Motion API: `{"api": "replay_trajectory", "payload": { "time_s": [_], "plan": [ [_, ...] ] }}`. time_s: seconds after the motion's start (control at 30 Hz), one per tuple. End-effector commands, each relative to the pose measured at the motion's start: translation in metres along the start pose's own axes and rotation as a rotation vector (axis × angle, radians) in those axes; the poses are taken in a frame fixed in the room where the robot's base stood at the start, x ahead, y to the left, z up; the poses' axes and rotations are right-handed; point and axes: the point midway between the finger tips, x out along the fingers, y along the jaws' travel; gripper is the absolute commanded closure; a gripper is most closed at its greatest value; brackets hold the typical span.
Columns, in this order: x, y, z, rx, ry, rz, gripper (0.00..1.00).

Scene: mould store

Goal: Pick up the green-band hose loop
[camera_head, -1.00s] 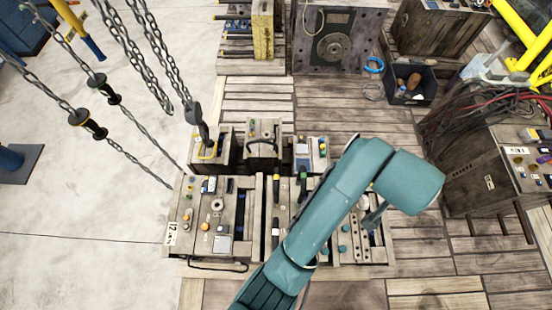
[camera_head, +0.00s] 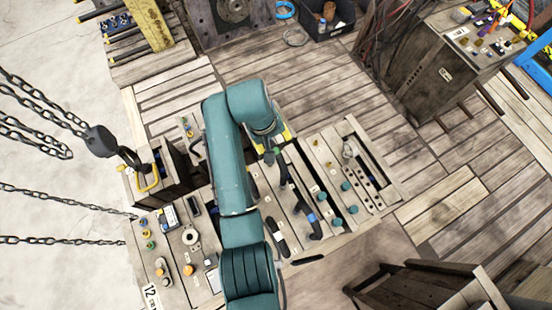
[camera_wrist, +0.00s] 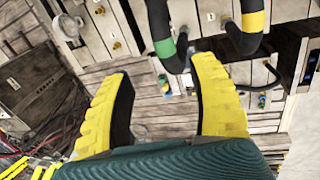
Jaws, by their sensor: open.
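The green-band hose loop (camera_wrist: 165,35) is a black bent hose with a green band, at the top centre of the wrist view. In the head view it shows as a dark hose (camera_head: 281,168) with green at its upper end, on the mould just below my wrist. My gripper (camera_wrist: 160,68) has two yellow fingers spread wide with nothing between them. In the wrist view the hose's lower bend lies just beyond the right fingertip; I cannot tell whether they touch. In the head view my arm hides most of the gripper.
A yellow-band hose (camera_wrist: 253,20) hangs to the right of the green one. A blue-band hose (camera_head: 312,218) lies lower on the mould in the head view. Chains and a hook (camera_head: 100,141) hang at the left. Plank floor (camera_head: 330,100) is open beyond the mould.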

Motion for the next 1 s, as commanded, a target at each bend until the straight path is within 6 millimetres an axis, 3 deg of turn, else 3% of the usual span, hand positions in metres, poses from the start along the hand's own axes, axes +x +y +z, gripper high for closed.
{"api": "replay_trajectory", "payload": {
  "time_s": [0.03, 0.27, 0.5, 0.77, 1.0],
  "plan": [
    [0.012, 0.000, 0.000, 0.000, -0.002, 0.000, 0.41],
    [0.032, -0.002, 0.002, 0.000, 0.000, -0.001, 0.41],
    [0.072, -0.008, 0.009, 0.000, -0.001, -0.001, 0.41],
    [0.075, -0.008, 0.008, 0.000, 0.001, 0.000, 0.40],
    [0.075, -0.008, 0.009, 0.000, 0.001, -0.001, 0.86]
  ]
}}
